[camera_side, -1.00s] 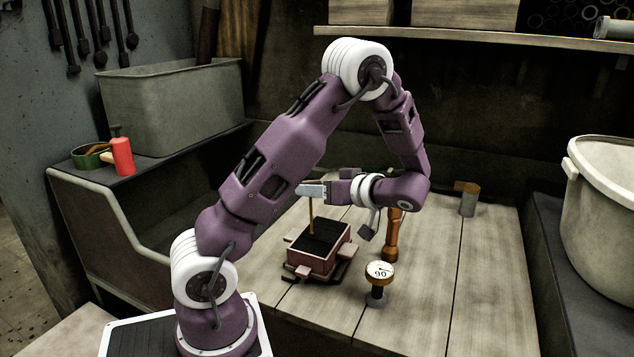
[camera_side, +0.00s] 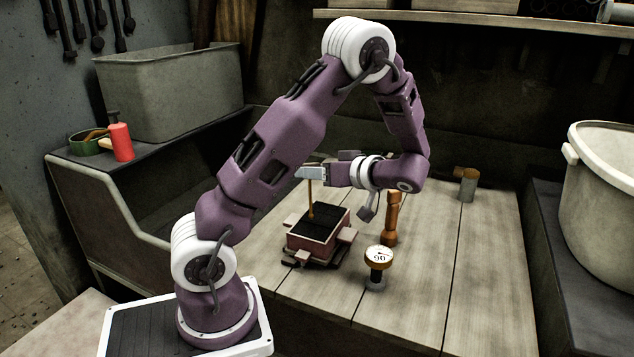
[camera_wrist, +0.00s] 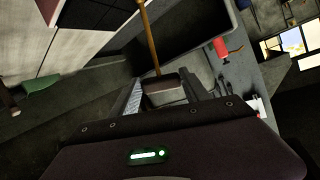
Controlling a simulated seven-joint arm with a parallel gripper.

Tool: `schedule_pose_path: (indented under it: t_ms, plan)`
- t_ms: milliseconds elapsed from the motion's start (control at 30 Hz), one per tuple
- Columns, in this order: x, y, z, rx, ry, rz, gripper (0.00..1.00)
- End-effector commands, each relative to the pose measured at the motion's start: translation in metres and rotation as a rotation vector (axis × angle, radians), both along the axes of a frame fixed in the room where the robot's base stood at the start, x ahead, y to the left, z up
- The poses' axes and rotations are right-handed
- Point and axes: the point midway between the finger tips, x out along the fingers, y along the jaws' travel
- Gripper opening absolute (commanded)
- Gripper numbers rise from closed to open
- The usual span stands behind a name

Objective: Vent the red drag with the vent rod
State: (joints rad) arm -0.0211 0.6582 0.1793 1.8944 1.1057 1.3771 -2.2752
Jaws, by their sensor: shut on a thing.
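The red drag (camera_side: 312,247) is a dark-red box frame filled with black sand, sitting on the bench in the side view. Part of its sand and red wall (camera_wrist: 48,10) shows at the top left of the wrist view. My gripper (camera_side: 312,173) is above the drag, shut on the vent rod (camera_side: 310,202). The rod is thin and yellow-brown, held upright, with its lower end at the black sand near the left part of the drag. I cannot tell how deep the tip is. In the wrist view the rod (camera_wrist: 149,35) runs from between the fingers.
A dial gauge marked 90 (camera_side: 379,258) stands in front right of the drag. An orange-brown wooden-handled tool (camera_side: 391,220) stands just right of it. A mallet-like tool (camera_side: 468,185) is farther back. A red bottle (camera_side: 121,142) is on the left shelf.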

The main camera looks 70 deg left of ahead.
Motion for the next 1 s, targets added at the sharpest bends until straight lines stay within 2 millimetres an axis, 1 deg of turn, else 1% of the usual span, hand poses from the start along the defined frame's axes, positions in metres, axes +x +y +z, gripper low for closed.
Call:
schedule_pose_path:
  t_ms: [100, 167, 467, 800, 900, 1000]
  plan:
    - [0.001, 0.004, 0.01, 0.001, -0.003, 0.001, 0.13]
    - [0.001, 0.005, 0.012, 0.0, -0.001, 0.0, 0.13]
    - [0.002, 0.004, 0.013, 0.0, 0.001, 0.0, 0.13]
    - [0.015, -0.034, 0.013, 0.001, 0.0, -0.002, 0.13]
    - [0.017, -0.041, 0.013, 0.001, 0.0, 0.0, 0.13]
    - [0.017, -0.042, 0.013, 0.0, 0.0, 0.001, 0.13]
